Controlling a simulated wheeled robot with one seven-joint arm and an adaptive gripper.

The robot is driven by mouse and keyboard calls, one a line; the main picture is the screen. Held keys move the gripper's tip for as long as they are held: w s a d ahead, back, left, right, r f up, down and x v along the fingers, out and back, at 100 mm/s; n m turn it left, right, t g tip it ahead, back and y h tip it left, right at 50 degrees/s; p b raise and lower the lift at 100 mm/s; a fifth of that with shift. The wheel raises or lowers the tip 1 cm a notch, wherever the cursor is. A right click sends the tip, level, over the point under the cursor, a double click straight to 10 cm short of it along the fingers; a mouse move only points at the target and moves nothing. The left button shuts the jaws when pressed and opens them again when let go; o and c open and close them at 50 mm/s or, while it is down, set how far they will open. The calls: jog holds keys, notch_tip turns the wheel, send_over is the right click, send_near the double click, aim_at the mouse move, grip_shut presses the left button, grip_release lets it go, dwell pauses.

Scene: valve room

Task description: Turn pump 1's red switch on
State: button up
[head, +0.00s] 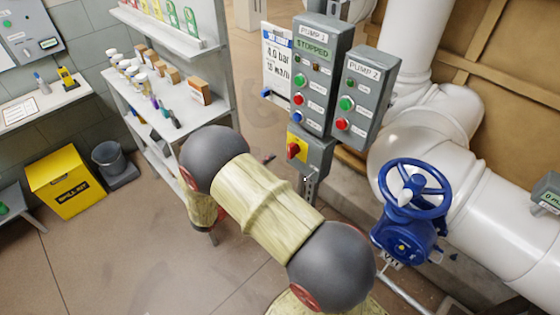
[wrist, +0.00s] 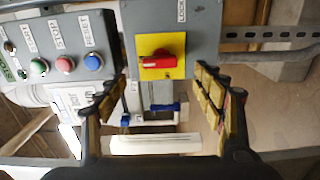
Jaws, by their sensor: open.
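Pump 1's red switch (head: 293,150) sits on a yellow plate (head: 297,142), on a grey box under the PUMP 1 panel (head: 318,75), whose display reads STOPPED. In the wrist view the red switch (wrist: 163,60) lies ahead, just beyond and between the fingertips, its handle sideways in that turned picture, roughly along the line between my fingers. My gripper (wrist: 160,82) is open and empty, one finger at each side; the switch looks untouched. In the head view my arm mostly hides the gripper.
The PUMP 2 panel (head: 361,98) stands right of PUMP 1. A blue valve wheel (head: 413,188) and white pipes (head: 490,205) are at the right. A shelf (head: 165,95) with jars and boxes, and a yellow spill kit (head: 66,182), are at the left. Floor is free at lower left.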

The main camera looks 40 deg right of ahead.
jog(key=a, duration=0.2)
jog(key=shift+s+a, duration=0.1)
jog(key=shift+a, duration=0.2)
dwell(0.4)
